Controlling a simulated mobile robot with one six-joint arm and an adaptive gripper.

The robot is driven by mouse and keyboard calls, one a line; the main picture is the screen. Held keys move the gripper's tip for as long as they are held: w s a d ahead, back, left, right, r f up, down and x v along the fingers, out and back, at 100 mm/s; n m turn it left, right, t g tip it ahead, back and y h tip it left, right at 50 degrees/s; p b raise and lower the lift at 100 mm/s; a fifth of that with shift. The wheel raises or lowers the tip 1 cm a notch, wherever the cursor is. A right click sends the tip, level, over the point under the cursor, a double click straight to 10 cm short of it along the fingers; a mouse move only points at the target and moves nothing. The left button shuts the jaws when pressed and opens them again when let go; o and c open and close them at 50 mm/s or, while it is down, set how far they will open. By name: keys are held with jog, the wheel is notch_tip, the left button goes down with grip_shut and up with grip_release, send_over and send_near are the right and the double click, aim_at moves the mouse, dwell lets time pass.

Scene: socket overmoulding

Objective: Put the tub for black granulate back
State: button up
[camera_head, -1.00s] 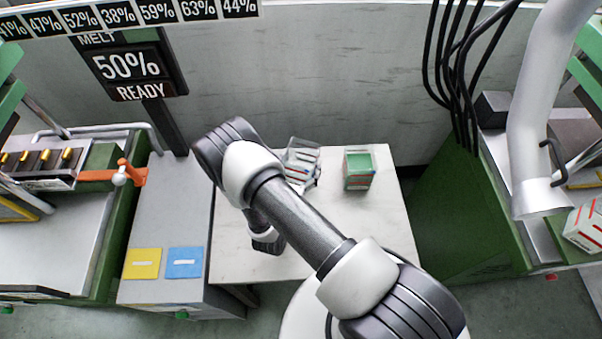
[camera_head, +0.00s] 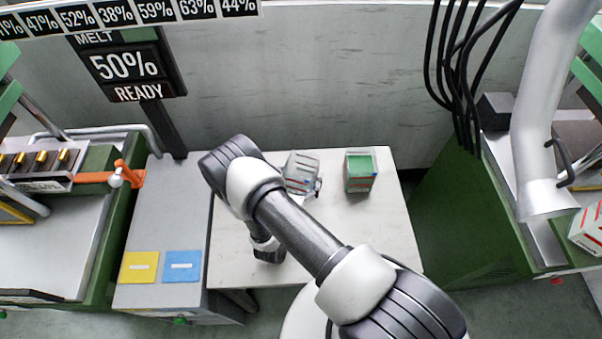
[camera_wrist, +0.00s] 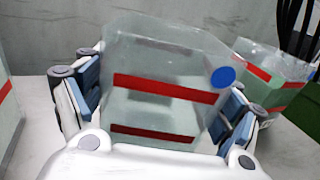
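A clear tub (camera_head: 302,170) with red bands shows behind my arm, above the back middle of the pale table. In the wrist view the tub (camera_wrist: 160,95) fills the middle, with a blue dot at its upper right. It looks empty; I see no black granulate in it. My gripper (camera_wrist: 163,105) has its blue pads on either side of the tub, against its walls. In the head view my gripper (camera_head: 315,190) is mostly hidden by my arm. The tub looks nearly upright; whether its base touches the table cannot be told.
Another red-banded tub (camera_wrist: 8,115) cuts the wrist view's left edge. The table's front right is clear. A wall stands behind.

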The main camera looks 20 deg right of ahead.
jog(key=shift+o, duration=0.7)
jog(key=shift+r, duration=0.15)
